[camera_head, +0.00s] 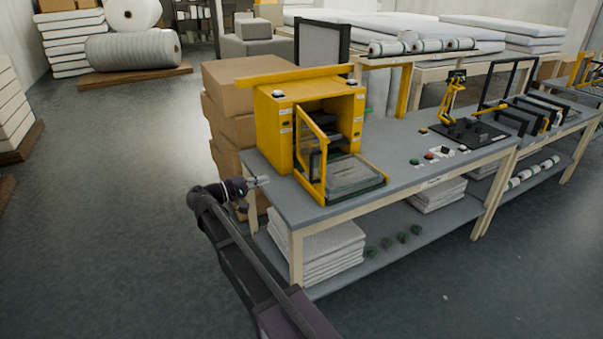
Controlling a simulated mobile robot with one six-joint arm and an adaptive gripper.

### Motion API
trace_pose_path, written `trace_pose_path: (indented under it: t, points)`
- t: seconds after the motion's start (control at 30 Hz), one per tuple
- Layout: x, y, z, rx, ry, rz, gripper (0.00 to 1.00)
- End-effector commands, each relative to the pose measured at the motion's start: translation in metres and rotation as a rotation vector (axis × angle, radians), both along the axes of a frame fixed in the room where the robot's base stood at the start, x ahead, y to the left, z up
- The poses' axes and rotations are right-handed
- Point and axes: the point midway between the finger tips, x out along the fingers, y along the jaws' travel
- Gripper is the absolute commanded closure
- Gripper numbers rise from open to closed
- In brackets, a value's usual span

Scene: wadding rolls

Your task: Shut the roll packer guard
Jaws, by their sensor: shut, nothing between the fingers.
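The roll packer (275,127) is a yellow box-shaped machine on the left end of the grey workbench. Its guard (311,150) is a yellow-framed clear door. It stands open, swung out toward the front of the bench. The dark inside of the packer shows behind it, with a grey tray (355,174) in front of the opening. My gripper (264,181) is shut and empty. In the picture it is left of the guard, at the bench's left front corner. I cannot tell whether it touches the bench.
The workbench (400,148) has a lower shelf with folded white stacks (320,252). Stacked cardboard boxes (228,85) stand behind the packer's left side. Buttons (430,156) and a yellow-armed device (455,105) are to the right. The floor at left is open.

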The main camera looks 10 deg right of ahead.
Motion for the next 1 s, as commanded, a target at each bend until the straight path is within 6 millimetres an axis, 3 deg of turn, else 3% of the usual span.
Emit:
trace_pose_path:
  t: [0.33, 0.57, 1.0]
  points:
    - [0.000, -0.003, 0.000, 0.002, 0.002, -0.002, 1.00]
    - [0.004, -0.015, 0.000, 0.003, 0.002, -0.003, 1.00]
    - [0.024, -0.073, 0.000, 0.003, 0.002, -0.004, 1.00]
